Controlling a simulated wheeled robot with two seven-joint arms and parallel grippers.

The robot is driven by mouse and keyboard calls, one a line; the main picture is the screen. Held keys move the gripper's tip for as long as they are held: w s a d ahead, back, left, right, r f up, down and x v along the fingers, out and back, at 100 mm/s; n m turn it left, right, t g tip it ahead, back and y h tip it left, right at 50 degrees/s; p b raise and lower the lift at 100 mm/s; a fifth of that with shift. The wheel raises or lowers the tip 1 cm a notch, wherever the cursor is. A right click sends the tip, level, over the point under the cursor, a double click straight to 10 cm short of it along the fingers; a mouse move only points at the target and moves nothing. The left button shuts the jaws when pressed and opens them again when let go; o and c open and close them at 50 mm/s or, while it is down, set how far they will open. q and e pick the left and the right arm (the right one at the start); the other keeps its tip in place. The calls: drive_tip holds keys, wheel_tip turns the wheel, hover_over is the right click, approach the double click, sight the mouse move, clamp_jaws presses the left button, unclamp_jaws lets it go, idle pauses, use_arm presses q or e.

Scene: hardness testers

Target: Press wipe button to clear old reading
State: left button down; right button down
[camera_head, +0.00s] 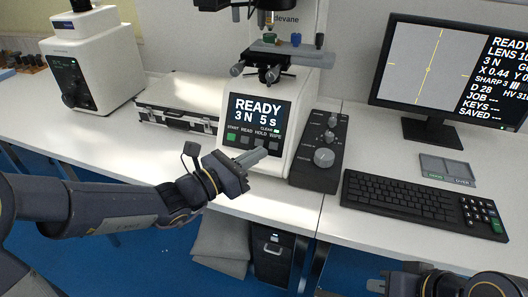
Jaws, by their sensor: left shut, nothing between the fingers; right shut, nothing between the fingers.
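The hardness tester's front panel (257,118) shows "READY 3 N 5 s" on its screen. Below the screen is a row of labels: START, READ, HOLD and WIPE. A green button (231,136) sits under START. The WIPE button (275,146) is at the right end of the row, small and close to my fingertips. My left gripper (262,153) is shut and empty, in front of the panel's lower right, pointing up and right. I cannot tell whether it touches the panel. My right gripper (378,286) is shut at the bottom edge, partly cut off.
A dark knob box (318,165) stands right of the tester. A keyboard (410,202), a small grey pad (446,168) and a monitor (455,70) are farther right. A silver case (180,100) and another white tester (95,60) stand left. The white tabletop front left is clear.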

sight(273, 146)
use_arm(q)
drive_tip(key=w+d+f+b, duration=0.2)
drive_tip(key=w+f, duration=0.2)
drive_tip(key=w, duration=0.3)
drive_tip(key=shift+d+f+b, duration=0.2)
drive_tip(key=shift+f+b, duration=0.05)
drive_tip(key=shift+b, duration=0.15)
drive_tip(key=shift+w, duration=0.1)
idle(2.0)
drive_tip(key=shift+w+d+f+b, duration=0.1)
drive_tip(key=shift+w+f+b, duration=0.1)
drive_tip(key=shift+w+b, duration=0.15)
drive_tip(key=shift+w+d+f, duration=0.1)
drive_tip(key=shift+w+f, duration=0.05)
drive_tip(key=shift+w, duration=0.05)
idle(0.6)
idle(0.3)
drive_tip(key=shift+s+r, duration=0.4)
drive_tip(key=shift+s, duration=0.2)
